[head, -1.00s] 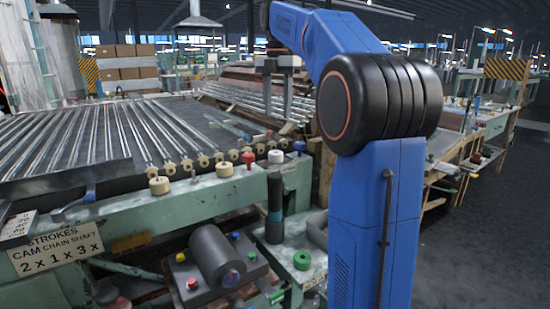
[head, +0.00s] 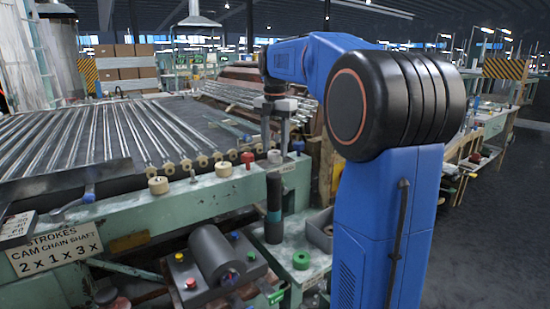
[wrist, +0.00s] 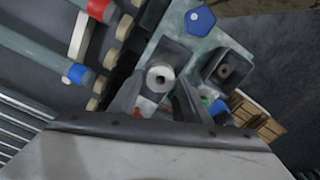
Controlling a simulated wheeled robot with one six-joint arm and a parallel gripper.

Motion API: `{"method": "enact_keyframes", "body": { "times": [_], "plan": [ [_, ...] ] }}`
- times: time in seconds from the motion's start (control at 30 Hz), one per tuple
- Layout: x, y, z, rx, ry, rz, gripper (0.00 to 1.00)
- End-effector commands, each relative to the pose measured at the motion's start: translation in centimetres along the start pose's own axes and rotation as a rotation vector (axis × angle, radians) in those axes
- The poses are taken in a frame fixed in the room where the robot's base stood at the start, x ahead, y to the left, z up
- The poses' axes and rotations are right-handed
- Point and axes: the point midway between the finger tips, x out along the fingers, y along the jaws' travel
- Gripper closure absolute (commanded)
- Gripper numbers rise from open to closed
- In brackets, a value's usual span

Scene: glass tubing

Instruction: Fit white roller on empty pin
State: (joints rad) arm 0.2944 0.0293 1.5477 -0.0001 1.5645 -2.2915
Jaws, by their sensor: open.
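A white roller (head: 274,157) stands on the green machine edge, near its right corner. In the wrist view the white roller (wrist: 160,77) shows from above, with a dark hole in its middle. My gripper (head: 275,132) points down above it, jaws open. In the wrist view my gripper (wrist: 158,88) has one finger on each side of the roller; contact cannot be told. Cream rollers (head: 159,185) and (head: 224,169) sit further left on the same edge. A thin bare pin (head: 193,174) seems to stand between them.
A red knob (head: 247,160) stands left of the white roller, and a blue-topped piece (head: 298,147) stands close on its right. A dark upright cylinder (head: 274,207) rises in front. Metal tubes (head: 85,140) lie across the machine bed behind.

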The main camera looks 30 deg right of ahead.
Motion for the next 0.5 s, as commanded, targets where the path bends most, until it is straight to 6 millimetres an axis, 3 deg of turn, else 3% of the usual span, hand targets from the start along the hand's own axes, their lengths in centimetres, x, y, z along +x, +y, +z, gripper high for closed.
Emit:
{"method": "enact_keyframes", "body": {
  "times": [0.3,0.33,0.43,0.5],
  "plan": [
    [0.67,-0.03,-0.03,0.000,0.000,0.000,0.57],
    [0.67,-0.03,-0.02,0.000,0.000,0.000,0.59],
    [0.66,-0.03,-0.02,0.000,0.000,0.000,0.83],
    [0.66,-0.02,-0.02,-0.001,0.000,0.000,0.88]
  ]
}}
